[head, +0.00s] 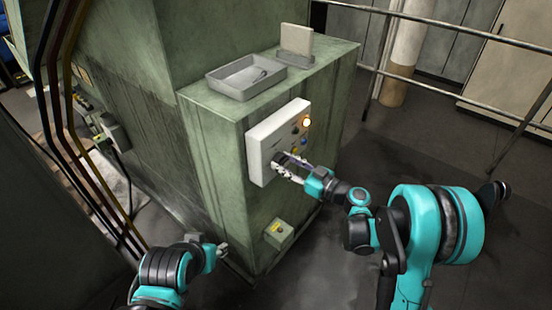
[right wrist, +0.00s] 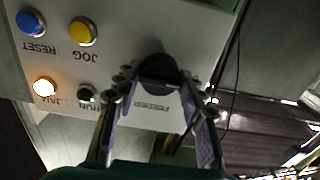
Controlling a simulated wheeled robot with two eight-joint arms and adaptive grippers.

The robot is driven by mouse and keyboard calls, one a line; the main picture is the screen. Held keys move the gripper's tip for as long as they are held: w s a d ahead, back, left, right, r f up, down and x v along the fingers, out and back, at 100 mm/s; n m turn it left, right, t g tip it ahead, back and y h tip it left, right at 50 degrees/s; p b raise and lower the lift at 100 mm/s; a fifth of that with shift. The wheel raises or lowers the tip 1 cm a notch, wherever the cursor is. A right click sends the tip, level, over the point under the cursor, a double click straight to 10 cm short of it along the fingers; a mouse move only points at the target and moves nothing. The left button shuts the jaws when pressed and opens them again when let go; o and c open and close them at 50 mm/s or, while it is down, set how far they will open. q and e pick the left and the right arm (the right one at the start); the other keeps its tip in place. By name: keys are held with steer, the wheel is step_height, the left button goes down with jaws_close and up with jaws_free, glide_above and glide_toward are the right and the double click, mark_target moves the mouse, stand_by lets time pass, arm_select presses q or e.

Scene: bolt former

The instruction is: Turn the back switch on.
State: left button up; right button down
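A pale control panel (head: 278,140) is on the side of the green machine cabinet. In the right wrist view the panel (right wrist: 225,20) appears upside down. A black round knob (right wrist: 158,72) sits on it, with a small label that I cannot read surely. My right gripper (head: 283,160) is at the panel's lower part. In the right wrist view its fingers (right wrist: 160,88) are spread on both sides of the knob, and firm contact does not show. Whether this knob is the back switch is not readable. My left gripper (head: 222,250) is low beside the cabinet; its fingers are too small to judge.
The panel also has a lit button (right wrist: 43,88), a dark RUN button (right wrist: 87,95), a yellow JOG button (right wrist: 82,32) and a blue RESET button (right wrist: 31,21). A grey tray (head: 225,86) lies on the cabinet top. A small green box (head: 279,234) is below the panel.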

steer(key=m+b, duration=0.1)
steer(key=m, duration=0.7)
steer(key=shift+b, duration=0.4)
steer(key=m, duration=0.3)
steer(key=c, duration=1)
jaws_free()
steer(key=shift+o, duration=0.2)
steer(key=b+v, duration=0.1)
steer(key=v, duration=0.7)
